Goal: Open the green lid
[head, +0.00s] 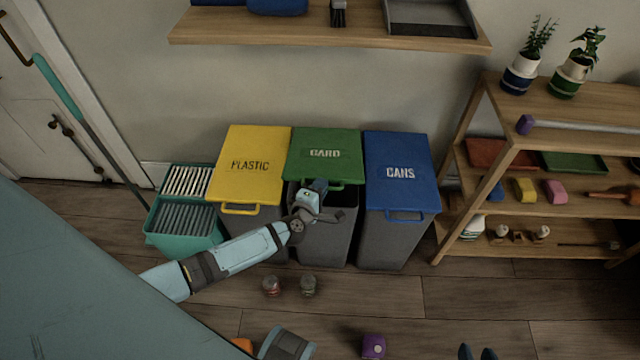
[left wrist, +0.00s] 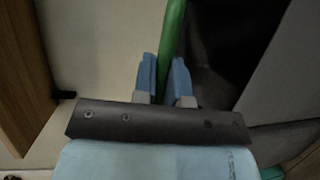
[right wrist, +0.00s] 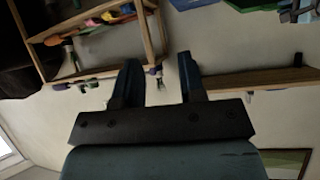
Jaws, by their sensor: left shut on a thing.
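The green lid (head: 323,145) marked CARD sits on the middle bin (head: 338,240), between a yellow and a blue lid. Its front edge is raised, and the bin's dark opening shows beneath it. My left gripper (head: 320,186) is at the lid's front edge. In the left wrist view, the left gripper (left wrist: 164,78) is shut on the green lid (left wrist: 172,35), which shows as a thin green strip between the fingers. My right gripper (head: 478,353) shows only as dark fingertips at the bottom of the head view. In the right wrist view, the right gripper (right wrist: 160,80) is open and empty.
The yellow PLASTIC lid (head: 252,165) and blue CANS lid (head: 400,170) lie flat on either side. A wall shelf (head: 330,35) is above. A wooden rack (head: 560,155) stands right.

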